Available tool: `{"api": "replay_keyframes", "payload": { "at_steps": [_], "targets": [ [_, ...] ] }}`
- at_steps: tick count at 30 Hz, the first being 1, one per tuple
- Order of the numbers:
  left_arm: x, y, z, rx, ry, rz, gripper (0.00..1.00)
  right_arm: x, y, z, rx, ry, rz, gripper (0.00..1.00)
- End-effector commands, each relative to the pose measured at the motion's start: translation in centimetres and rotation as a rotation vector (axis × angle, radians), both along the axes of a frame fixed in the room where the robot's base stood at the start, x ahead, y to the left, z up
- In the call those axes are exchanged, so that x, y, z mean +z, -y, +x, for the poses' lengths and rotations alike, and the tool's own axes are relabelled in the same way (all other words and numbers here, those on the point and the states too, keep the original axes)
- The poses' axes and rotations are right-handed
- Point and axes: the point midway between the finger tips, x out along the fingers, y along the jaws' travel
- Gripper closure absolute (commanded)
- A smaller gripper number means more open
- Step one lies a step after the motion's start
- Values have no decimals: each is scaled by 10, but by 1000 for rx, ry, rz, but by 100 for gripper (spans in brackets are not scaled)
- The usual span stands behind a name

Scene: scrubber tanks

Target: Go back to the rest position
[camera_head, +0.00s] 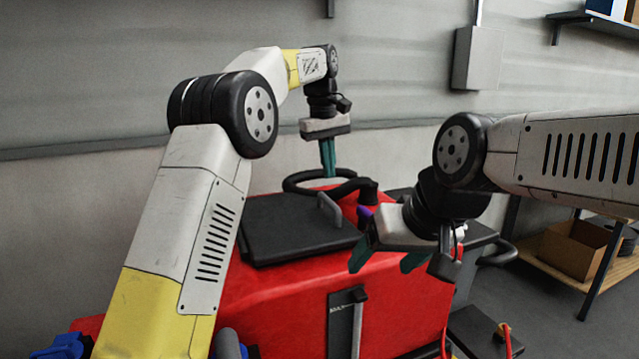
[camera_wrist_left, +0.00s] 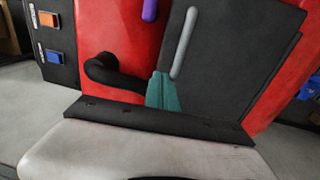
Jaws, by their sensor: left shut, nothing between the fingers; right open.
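My left gripper (camera_head: 328,172) points straight down above the far side of the red scrubber machine (camera_head: 310,303), near a black hose loop. Its teal fingers are together with nothing between them; they also show in the left wrist view (camera_wrist_left: 163,92). My right gripper (camera_head: 388,262) is at the right of the machine's top, its teal fingers spread apart and empty. In the head view, it hides part of the machine's right top edge.
A black lid (camera_head: 290,228) with a grey handle (camera_head: 329,209) lies on the machine. A black hose (camera_head: 300,183) curves behind it. A shelf (camera_head: 540,262) with a cardboard box (camera_head: 574,249) stands at the right. A grey wall box (camera_head: 477,58) hangs behind.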

Motion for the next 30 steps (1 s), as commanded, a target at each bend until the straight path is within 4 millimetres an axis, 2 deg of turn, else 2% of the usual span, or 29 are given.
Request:
{"api": "replay_keyframes", "payload": {
  "at_steps": [5,9,14,17,21,27,30],
  "targets": [
    [29,-55,-24,-28,62,-42,100,0,0,0,0,0,0,26],
    [44,-102,-60,-74,136,-72,100,0,0,0,0,0,0,26],
    [47,-149,-112,-125,226,-89,100,0,0,0,0,0,0,26],
    [40,-173,-148,-159,283,-88,100,0,0,0,0,0,0,26],
    [21,-200,-202,-203,369,-74,100,0,0,0,0,0,0,26],
    [-22,-223,-270,-262,476,-31,100,0,0,0,0,0,0,26],
    [-42,-228,-293,-283,511,-10,100,0,0,0,0,0,0,26]
  ]
}}
